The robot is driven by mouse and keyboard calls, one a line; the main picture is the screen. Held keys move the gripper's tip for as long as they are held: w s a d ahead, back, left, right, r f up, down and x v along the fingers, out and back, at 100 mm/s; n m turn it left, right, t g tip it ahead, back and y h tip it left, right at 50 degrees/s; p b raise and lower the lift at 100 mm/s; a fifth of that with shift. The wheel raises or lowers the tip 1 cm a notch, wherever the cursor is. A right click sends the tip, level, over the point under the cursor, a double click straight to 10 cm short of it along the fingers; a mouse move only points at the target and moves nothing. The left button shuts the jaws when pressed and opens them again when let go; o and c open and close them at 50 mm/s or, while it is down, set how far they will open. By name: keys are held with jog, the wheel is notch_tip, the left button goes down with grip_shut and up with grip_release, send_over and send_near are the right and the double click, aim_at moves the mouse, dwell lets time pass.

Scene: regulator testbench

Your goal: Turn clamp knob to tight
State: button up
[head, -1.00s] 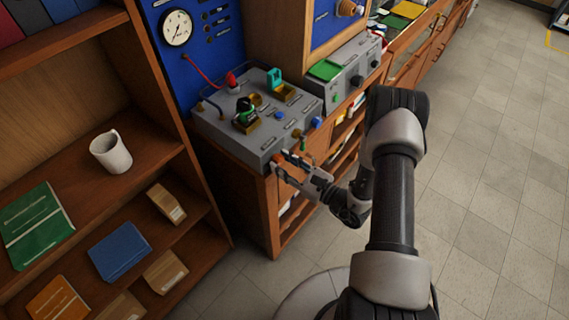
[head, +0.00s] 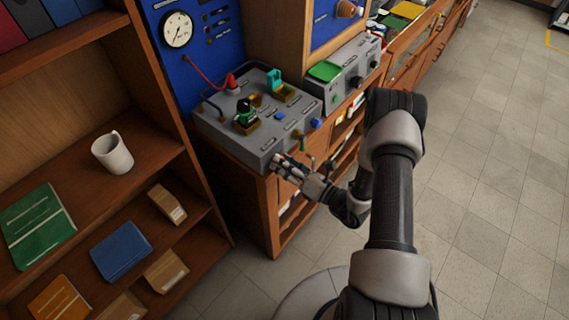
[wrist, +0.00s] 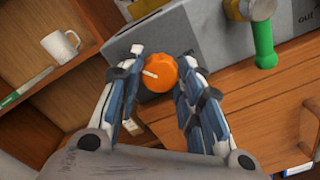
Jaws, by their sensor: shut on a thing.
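An orange knob (wrist: 160,79) with a white pointer line sits on the front face of the grey test bench box (wrist: 200,42). The pointer slants toward the left in the wrist view. My gripper (wrist: 162,64) has one finger on each side of the knob and is shut on it. In the head view my gripper (head: 281,168) is at the front lower corner of the grey box (head: 232,140), and its fingers hide most of the knob there. I cannot read a label for the knob.
A green-handled lever (wrist: 264,47) on a brass mount sticks out right of the knob. A blue knob (head: 316,124) is farther along the box front. A shelf with a white mug (head: 112,153) stands at left. The floor (head: 490,170) at right is clear.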

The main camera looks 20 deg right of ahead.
jog(key=m+p, duration=0.2)
jog(key=m, duration=2.3)
jog(key=shift+f, duration=0.1)
jog(key=shift+m, duration=0.4)
jog(key=o, duration=1.1)
jog(key=shift+c, duration=0.2)
